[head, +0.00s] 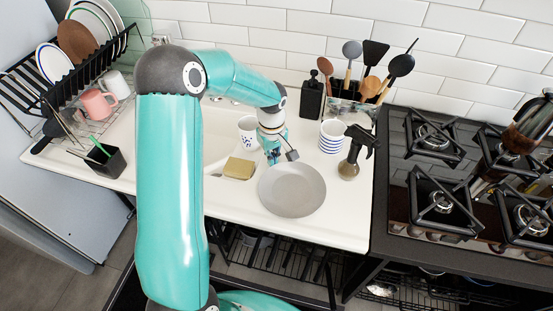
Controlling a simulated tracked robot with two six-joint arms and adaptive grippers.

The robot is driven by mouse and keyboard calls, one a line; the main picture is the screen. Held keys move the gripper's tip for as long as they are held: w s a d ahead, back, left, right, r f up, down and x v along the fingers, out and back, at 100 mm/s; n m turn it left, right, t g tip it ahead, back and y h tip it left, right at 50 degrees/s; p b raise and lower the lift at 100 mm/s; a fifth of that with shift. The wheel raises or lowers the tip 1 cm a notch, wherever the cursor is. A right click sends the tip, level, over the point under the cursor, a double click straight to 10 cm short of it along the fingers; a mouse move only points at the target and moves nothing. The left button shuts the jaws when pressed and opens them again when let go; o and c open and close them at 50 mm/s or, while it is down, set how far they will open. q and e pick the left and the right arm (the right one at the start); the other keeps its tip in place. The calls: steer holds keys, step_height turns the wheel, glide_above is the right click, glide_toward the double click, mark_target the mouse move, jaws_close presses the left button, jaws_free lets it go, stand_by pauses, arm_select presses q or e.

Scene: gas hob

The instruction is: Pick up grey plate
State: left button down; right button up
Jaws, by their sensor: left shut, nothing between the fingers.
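The grey plate (292,196) lies flat near the front edge of the white counter, left of the hob. My left gripper (279,160) is at the plate's back-left rim, small in the head view. It is shut with nothing between its fingers. I cannot tell whether it touches the rim. My left arm reaches in from the left and hides part of the counter and sink behind it. My right gripper is not in view.
A yellow sponge (239,168) and a spotted cup (247,131) stand left of the plate. A striped cup (333,136) and a spray bottle (353,153) stand to its right. A gas hob (465,215) lies further right. A dish rack (95,65) stands at the left.

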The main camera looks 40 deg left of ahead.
mark_target(297, 198)
arm_select(q)
steer(key=d+b, duration=0.2)
steer(key=d, duration=0.1)
steer(key=s+d+b, duration=0.1)
steer(key=d+b, duration=0.1)
steer(key=shift+s+f, duration=0.1)
steer(key=shift+f, duration=0.3)
steer(key=d+b, duration=0.1)
steer(key=d, duration=0.1)
steer(key=s+d+b, duration=0.1)
steer(key=d, duration=0.2)
steer(key=s+d+b, duration=0.1)
steer(key=d, duration=0.1)
steer(key=shift+d+r, duration=0.15)
steer(key=shift+r, duration=0.1)
steer(key=shift+s+d+r, duration=0.1)
steer(key=shift+s+d, duration=0.05)
steer(key=shift+d, duration=0.1)
steer(key=shift+a, duration=0.1)
